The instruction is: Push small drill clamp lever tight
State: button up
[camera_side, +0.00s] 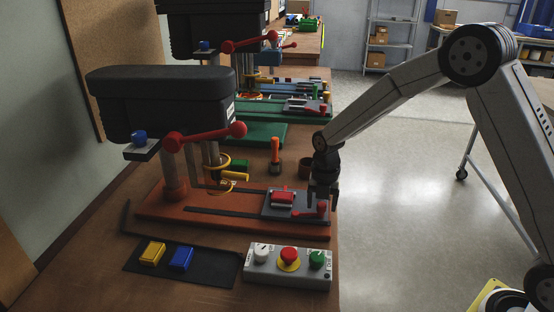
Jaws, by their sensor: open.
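The nearest drill press (150,95) has a black head, a red feed handle (205,136) and an orange-red base (165,207). On the right end of its base sits a grey clamp plate (270,208) with a red block (283,198) in it. A small red lever (321,209) with a rounded knob is at the plate's right end. My gripper (322,200) points down right over this lever, its fingers apart and holding nothing. The fingers partly hide the lever, and I cannot tell whether they touch it.
A control box (262,278) with white, red and green knobs stands in front of the base. A dark mat (205,266) holds a yellow block (152,253) and a blue block (181,259). An orange-handled tool (275,152) stands behind the base. More drill presses stand farther back.

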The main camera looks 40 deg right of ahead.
aim_at(322, 204)
jog(key=shift+r, duration=3.85)
jog(key=s+f+m+t, duration=0.2)
jog(key=s+m, duration=1.6)
jog(key=m, duration=0.8)
jog(key=shift+a+f+t, duration=0.25)
jog(key=shift+f+t, duration=0.05)
jog(key=shift+f, duration=0.1)
